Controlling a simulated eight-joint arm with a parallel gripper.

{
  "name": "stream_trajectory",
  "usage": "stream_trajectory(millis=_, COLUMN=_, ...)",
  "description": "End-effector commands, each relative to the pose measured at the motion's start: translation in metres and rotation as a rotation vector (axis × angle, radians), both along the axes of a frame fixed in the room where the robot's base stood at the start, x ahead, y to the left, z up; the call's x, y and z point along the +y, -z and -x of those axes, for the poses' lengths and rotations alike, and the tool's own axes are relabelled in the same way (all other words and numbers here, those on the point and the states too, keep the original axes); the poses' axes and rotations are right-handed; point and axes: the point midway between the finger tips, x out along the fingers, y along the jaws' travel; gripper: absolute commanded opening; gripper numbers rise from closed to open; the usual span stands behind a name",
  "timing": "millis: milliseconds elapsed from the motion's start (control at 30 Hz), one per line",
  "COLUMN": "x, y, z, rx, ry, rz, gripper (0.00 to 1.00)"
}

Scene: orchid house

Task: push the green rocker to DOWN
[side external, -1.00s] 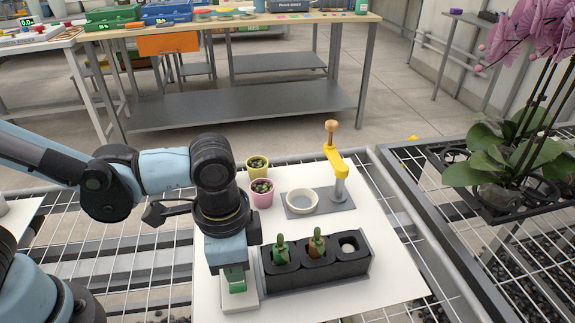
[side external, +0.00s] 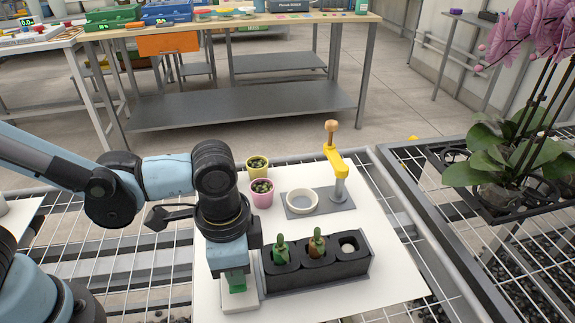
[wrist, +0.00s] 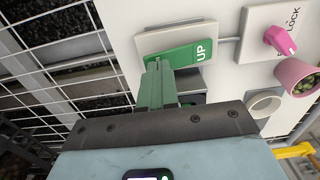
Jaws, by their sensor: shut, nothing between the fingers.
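The green rocker (wrist: 190,57) sits in a white housing (wrist: 160,41) and shows the word UP at its right end in the wrist view. The housing (side external: 242,303) also shows at the front left of the white board in the side view. My gripper (wrist: 153,64) has its green fingers shut together and empty. In the wrist view the fingertips overlap the left part of the rocker and hide some of it. I cannot tell whether they touch it, or which way the rocker is tilted. In the side view my arm hides most of the rocker.
A black tray (side external: 318,282) with plant plugs stands close to the right of the housing. A pink knob (wrist: 281,40) on a plate marked LOCK, a pink pot (side external: 261,198), a yellow pot (side external: 257,165), a white bowl (side external: 301,201) and a yellow lever (side external: 336,160) are farther off.

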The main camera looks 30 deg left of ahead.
Motion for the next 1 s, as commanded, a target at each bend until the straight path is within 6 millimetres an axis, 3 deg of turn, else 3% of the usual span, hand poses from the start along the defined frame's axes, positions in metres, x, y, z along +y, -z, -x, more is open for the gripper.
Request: stream_trajectory(millis=1000, x=0.000, y=0.014, z=0.000, rx=-0.001, ry=0.000, rz=-0.001, gripper=0.00)
